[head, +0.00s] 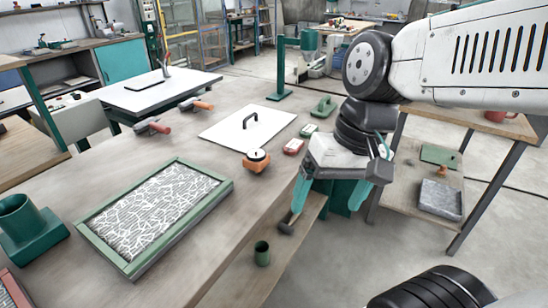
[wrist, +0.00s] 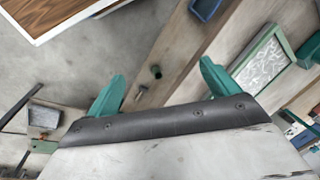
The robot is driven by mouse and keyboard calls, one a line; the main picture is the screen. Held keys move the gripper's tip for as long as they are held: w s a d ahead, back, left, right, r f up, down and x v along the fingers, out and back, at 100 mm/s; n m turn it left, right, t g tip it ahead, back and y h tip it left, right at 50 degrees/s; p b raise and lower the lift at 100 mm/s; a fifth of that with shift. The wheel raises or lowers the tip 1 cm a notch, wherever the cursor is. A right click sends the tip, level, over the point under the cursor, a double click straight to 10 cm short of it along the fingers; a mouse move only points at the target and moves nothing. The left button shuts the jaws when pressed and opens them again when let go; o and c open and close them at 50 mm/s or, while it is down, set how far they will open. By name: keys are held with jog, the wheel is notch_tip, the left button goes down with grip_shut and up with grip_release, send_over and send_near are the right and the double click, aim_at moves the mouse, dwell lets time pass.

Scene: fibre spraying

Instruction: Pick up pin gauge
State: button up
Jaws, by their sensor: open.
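I take the pin gauge to be the small orange block with a round black-and-white top (head: 257,160), though I cannot be sure. It sits on the workbench near its right edge, left of my gripper in the head view. I cannot make it out in the wrist view. My gripper (head: 330,203) has green fingers and hangs past the bench's right edge, pointing down. In the wrist view my gripper (wrist: 163,76) has its fingers spread wide with nothing between them touching either one.
A green-framed fibre panel (head: 150,212) lies on the workbench (head: 240,115). A green cup (head: 262,254) and a dark-headed tool (head: 288,222) are on the lower shelf. A side table (head: 410,190) stands right.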

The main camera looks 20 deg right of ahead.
jog(key=w+a+f+m+y, duration=0.2)
jog(key=w+a+m+y, duration=0.45)
jog(key=w, duration=0.35)
jog(key=m+t, duration=1)
jog(key=m, duration=1)
send_near(256, 156)
jog(key=w+f, duration=0.1)
jog(key=w+a+f, duration=0.1)
jog(key=shift+w+a+f+h, duration=0.1)
jog(key=shift+a+f+h, duration=0.2)
jog(key=shift+f+h, duration=0.05)
jog(key=shift+m+x, duration=0.25)
jog(key=shift+x, duration=0.95)
jog(key=x, duration=0.5)
jog(key=shift+w+d+r, duration=0.15)
jog(key=shift+w+r, duration=0.1)
jog(key=shift+w, duration=0.25)
jog(key=c, duration=1.1)
jog(key=shift+c, duration=0.6)
jog(key=shift+r, duration=0.15)
